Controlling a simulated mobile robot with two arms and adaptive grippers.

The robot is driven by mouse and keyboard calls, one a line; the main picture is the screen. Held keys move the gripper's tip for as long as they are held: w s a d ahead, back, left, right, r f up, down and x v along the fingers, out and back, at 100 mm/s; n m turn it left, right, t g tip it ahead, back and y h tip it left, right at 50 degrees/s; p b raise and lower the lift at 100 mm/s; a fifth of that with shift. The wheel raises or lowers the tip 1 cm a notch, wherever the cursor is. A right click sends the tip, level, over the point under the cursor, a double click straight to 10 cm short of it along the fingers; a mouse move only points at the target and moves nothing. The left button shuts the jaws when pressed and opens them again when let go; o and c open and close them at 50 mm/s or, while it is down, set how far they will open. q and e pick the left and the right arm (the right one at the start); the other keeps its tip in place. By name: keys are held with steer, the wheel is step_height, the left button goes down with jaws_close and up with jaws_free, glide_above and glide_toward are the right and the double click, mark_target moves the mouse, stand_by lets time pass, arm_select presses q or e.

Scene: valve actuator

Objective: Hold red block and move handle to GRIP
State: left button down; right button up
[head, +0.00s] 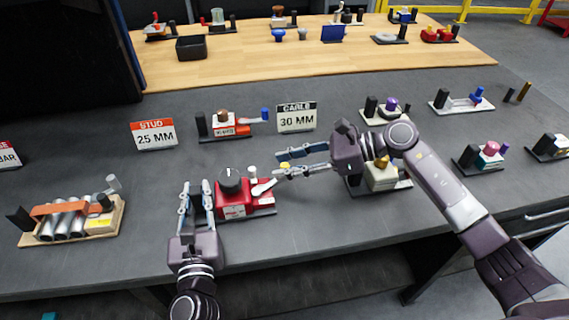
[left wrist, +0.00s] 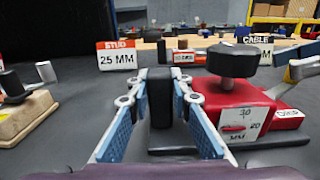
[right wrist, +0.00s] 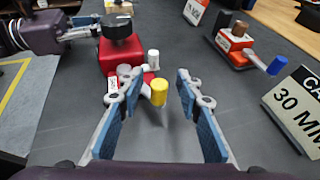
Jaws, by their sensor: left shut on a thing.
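The red block (head: 231,198) with a black round knob (left wrist: 232,61) stands on a grey base near the table's front edge. A white scale label (left wrist: 238,118) is on its front; I cannot make out the word GRIP. My left gripper (head: 195,188) is shut on the black post (left wrist: 160,98) at the block's left side. The handle is a pale lever (head: 264,187) on the block's right, with a yellow end (right wrist: 159,92). My right gripper (right wrist: 158,80) is open, its fingers on either side of the yellow end with gaps. A short white peg (right wrist: 152,60) stands beside the lever.
Behind are a "STUD 25 MM" sign (head: 154,134), an orange-red fixture (head: 226,125) and a "CABLE 30 MM" sign (head: 297,117). A beige fixture (head: 383,177) is under my right arm. A wooden tray with tubes (head: 72,222) is at left. Dark table is bare between them.

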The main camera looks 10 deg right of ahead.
steer(key=shift+w+a+f, duration=0.1)
steer(key=shift+a+f, duration=0.1)
steer(key=shift+a, duration=0.15)
steer(key=shift+c, duration=0.4)
jaws_close()
